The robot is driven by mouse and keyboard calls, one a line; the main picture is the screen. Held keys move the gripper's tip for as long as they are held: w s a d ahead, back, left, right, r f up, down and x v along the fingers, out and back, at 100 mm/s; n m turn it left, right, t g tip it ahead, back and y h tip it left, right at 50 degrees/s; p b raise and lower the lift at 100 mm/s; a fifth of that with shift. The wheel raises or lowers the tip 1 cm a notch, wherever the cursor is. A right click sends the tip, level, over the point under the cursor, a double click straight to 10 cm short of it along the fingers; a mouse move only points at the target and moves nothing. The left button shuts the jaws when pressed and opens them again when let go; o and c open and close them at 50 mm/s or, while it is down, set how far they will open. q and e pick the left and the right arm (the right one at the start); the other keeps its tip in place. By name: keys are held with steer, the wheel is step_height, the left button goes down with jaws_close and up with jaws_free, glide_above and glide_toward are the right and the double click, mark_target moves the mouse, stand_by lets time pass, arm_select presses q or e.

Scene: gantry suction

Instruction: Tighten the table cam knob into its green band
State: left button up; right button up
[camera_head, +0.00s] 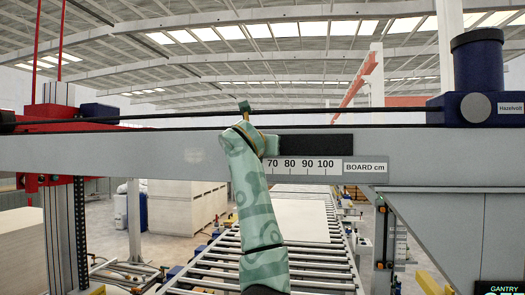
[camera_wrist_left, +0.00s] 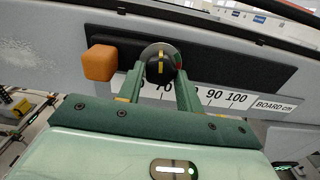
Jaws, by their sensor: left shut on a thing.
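The table cam knob (camera_wrist_left: 161,63), dark and round with a yellow pointer line, sits on a black strip of the grey beam. Its pointer stands nearly upright in the left wrist view. Red and green marks (camera_wrist_left: 177,60) show at the right of its dial; whether the pointer lies within the green cannot be told. My left gripper (camera_wrist_left: 160,72) is shut on the knob, one finger at each side. In the head view my left arm hides the knob. My right gripper is not in view.
An orange block-shaped knob (camera_wrist_left: 100,63) stands out close left of my fingers. A board scale (camera_head: 305,165) runs along the beam (camera_head: 110,150). Below are a roller conveyor (camera_head: 320,270) and a pale board (camera_head: 300,220). A blue motor (camera_head: 478,62) is at the right.

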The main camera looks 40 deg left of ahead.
arm_select(q)
steer(key=m+b, duration=0.2)
steer(key=m, duration=0.2)
steer(key=shift+m, duration=0.3)
steer(key=shift+r+b, duration=0.15)
steer(key=shift+b, duration=0.15)
steer(key=o, duration=1)
steer(key=shift+d, duration=0.1)
steer(key=shift+s, duration=0.1)
